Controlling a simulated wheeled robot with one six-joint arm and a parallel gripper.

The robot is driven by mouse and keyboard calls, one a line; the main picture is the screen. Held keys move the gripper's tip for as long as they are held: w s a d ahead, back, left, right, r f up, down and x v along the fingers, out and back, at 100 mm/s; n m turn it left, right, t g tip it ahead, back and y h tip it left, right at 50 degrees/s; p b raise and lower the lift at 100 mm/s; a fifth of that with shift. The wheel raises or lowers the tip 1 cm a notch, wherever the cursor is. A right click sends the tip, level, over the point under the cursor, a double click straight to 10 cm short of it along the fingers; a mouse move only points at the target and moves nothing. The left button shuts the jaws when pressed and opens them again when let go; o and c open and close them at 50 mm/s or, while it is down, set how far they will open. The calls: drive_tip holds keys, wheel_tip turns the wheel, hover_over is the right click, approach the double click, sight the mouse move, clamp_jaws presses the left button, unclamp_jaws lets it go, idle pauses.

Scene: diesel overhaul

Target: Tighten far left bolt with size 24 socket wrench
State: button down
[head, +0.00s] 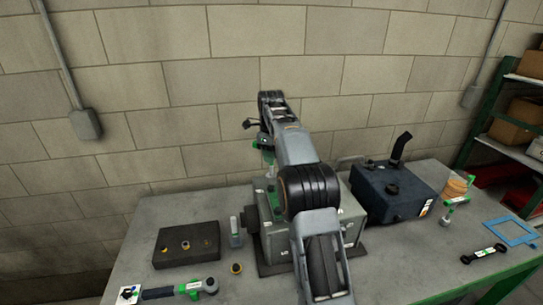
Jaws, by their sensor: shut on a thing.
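The grey-green engine block (260,212) stands on the bench in the middle of the head view, partly hidden behind my arm. My gripper (265,141) is above the block's far left part, small in the picture. It is shut on a green-marked tool, which I take for the socket wrench (269,157). The tool hangs down from the gripper toward the block's top. Its lower end is near the far left top area, but I cannot tell whether it sits on a bolt. The far left bolt cannot be made out, and the size marking is not readable.
A black holder block (172,257) and a green-and-grey wrench (165,293) lie at the left, near a small ring-like part (236,268). A dark blue tank (385,205) stands right of the block. Another green tool (449,210), a black tool (484,254) and a blue frame (499,222) lie at the right.

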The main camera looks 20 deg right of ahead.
drive_tip(key=shift+r, duration=0.1)
drive_tip(key=shift+r, duration=2.9)
drive_tip(key=shift+s+f+b, duration=0.25)
drive_tip(key=shift+s+b, duration=0.1)
drive_tip(key=shift+b, duration=0.5)
drive_tip(key=s+a+b, duration=0.1)
drive_tip(key=s+b, duration=0.5)
drive_tip(key=shift+a+r, duration=0.2)
drive_tip(key=shift+r, duration=0.05)
drive_tip(key=shift+s+d, duration=0.1)
drive_tip(key=shift+s, duration=0.05)
